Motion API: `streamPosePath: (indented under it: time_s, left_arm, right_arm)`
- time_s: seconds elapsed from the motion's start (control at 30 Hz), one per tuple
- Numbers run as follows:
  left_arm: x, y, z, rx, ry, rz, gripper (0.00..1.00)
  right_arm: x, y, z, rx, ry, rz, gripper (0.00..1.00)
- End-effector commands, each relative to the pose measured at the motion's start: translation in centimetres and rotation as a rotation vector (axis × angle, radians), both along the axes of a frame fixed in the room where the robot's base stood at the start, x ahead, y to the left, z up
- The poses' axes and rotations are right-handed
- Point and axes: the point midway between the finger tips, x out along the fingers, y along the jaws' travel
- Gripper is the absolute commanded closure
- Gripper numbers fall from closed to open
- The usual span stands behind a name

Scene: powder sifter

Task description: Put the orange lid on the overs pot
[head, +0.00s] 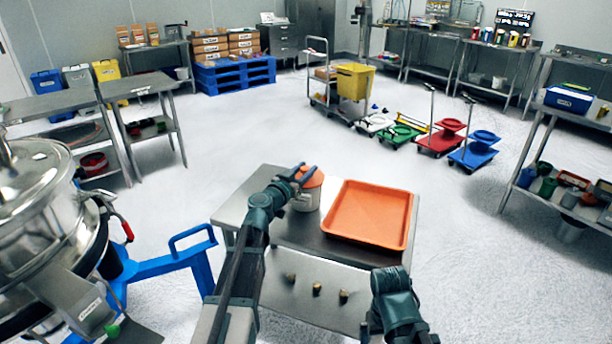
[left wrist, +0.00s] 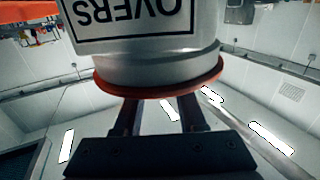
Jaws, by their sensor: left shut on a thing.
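The overs pot (head: 304,200) is a pale grey cylinder standing on the small steel table, left of the tray. Its OVERS label (left wrist: 135,18) shows upside down in the left wrist view. The orange lid (head: 313,178) is at the pot's mouth, and its rim (left wrist: 160,88) appears level against it. I cannot tell whether it is fully seated. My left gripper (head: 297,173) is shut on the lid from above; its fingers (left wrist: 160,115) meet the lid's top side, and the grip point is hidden. My right arm is low at the front, its fingers unclear.
An orange tray (head: 368,214) fills the right of the table (head: 270,232). Several small dark pieces (head: 317,289) lie on its lower shelf. A steel sifter (head: 40,200) and blue frame (head: 170,262) stand at left. Open floor lies beyond the table; trolleys and dollies (head: 440,140) stand further back.

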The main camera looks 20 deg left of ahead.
Motion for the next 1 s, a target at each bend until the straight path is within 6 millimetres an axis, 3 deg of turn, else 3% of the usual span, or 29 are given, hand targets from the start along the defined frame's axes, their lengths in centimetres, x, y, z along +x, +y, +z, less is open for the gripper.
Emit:
streamPosePath:
  time_s: [0.33, 0.37, 0.53, 0.9, 1.0]
  left_arm:
    - [0.0, 0.0, -0.4, 0.0, 0.0, 0.0, 1.0]
    - [0.0, 0.0, -0.3, 0.0, 0.0, 0.0, 0.58]
    - [0.0, 0.0, -0.2, 0.0, 0.0, 0.0, 0.3]
    - [0.0, 0.0, 0.4, 0.0, 0.0, 0.0, 0.3]
    - [-1.7, 0.4, 0.2, 0.0, 0.0, 0.002, 0.3]
  right_arm:
    - [0.0, 0.0, -0.4, 0.0, 0.0, 0.0, 0.0]
    - [0.0, 0.0, -0.3, 0.0, 0.0, 0.0, 0.0]
    - [0.0, 0.0, -0.2, 0.0, 0.0, 0.0, 0.0]
    - [0.0, 0.0, 0.4, 0.0, 0.0, 0.0, 0.0]
    - [0.0, 0.0, 0.2, 0.0, 0.0, 0.0, 0.0]
